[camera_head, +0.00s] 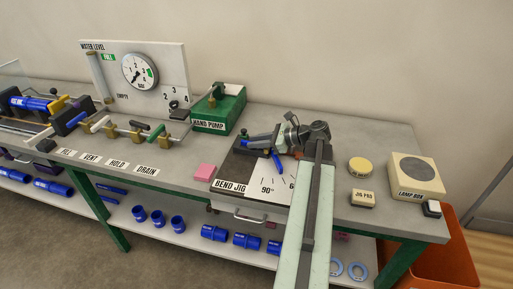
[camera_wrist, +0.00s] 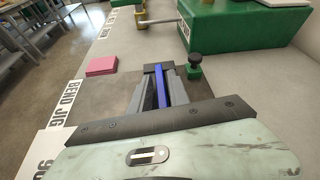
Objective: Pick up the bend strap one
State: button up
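My arm hides the jig's right side.
A pink block (camera_head: 205,172) lies left of the jig. The green hand pump (camera_head: 219,108) stands behind it, and a green part with a black knob (camera_wrist: 195,68) is close right of my fingers. The lamp box (camera_head: 417,176) and jig pro block (camera_head: 363,198) stand at the right.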

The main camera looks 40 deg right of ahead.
grip_shut()
notch_tip(320, 180, up, 10)
jog(key=p, duration=1)
